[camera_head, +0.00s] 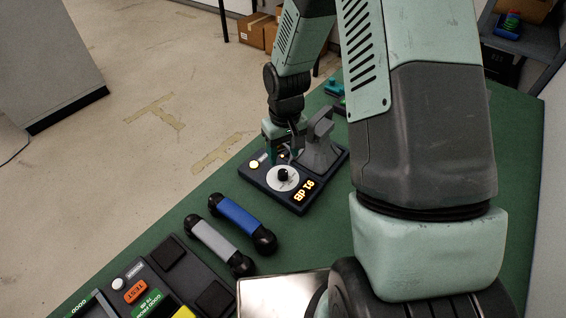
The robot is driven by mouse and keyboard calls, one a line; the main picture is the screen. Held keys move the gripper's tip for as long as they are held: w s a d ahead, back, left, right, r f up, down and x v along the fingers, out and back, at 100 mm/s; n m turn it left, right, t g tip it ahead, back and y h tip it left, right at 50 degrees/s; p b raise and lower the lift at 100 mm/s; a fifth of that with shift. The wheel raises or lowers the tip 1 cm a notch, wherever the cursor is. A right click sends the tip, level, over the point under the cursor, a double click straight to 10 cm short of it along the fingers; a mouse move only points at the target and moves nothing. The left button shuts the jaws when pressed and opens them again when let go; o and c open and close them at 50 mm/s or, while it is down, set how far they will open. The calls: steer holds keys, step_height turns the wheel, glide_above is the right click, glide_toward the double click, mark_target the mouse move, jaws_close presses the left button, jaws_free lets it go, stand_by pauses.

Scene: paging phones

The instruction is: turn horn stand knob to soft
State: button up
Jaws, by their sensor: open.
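The horn stand (312,192) is a dark box on the green table, with a lit orange display (304,189) at its front right. Its knob (283,175) is a small black cap on a round white dial plate. The knob's setting and the dial's markings are too small to read. A grey horn (320,145) stands on the box behind the dial. My gripper (284,158) is open, pointing down just behind and above the knob. Whether its fingers touch the knob cannot be told.
A blue handset (240,219) and a grey handset (217,245) lie in front of the stand. A dark panel (150,270) with an orange TEST button is at the lower left. A metal plate (275,297) is at the bottom. Bare green table lies right of the stand.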

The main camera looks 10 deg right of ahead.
steer(key=shift+d+r, duration=0.1)
steer(key=shift+r, duration=1.9)
steer(key=s+d+r+m+t+h, duration=0.15)
steer(key=s+r, duration=0.25)
steer(key=r, duration=0.6)
steer(key=s+d+r+t, duration=0.2)
steer(key=s+r, duration=0.1)
steer(key=r, duration=0.8)
steer(key=s+r+m+t, duration=0.1)
steer(key=s+r, duration=0.3)
steer(key=s, duration=0.3)
steer(key=s+d+r+m+t+y, duration=0.1)
steer(key=s+r, duration=0.3)
steer(key=s, duration=0.3)
steer(key=shift+s, duration=0.4)
steer(key=shift+r, duration=0.15)
steer(key=shift+c, duration=0.5)
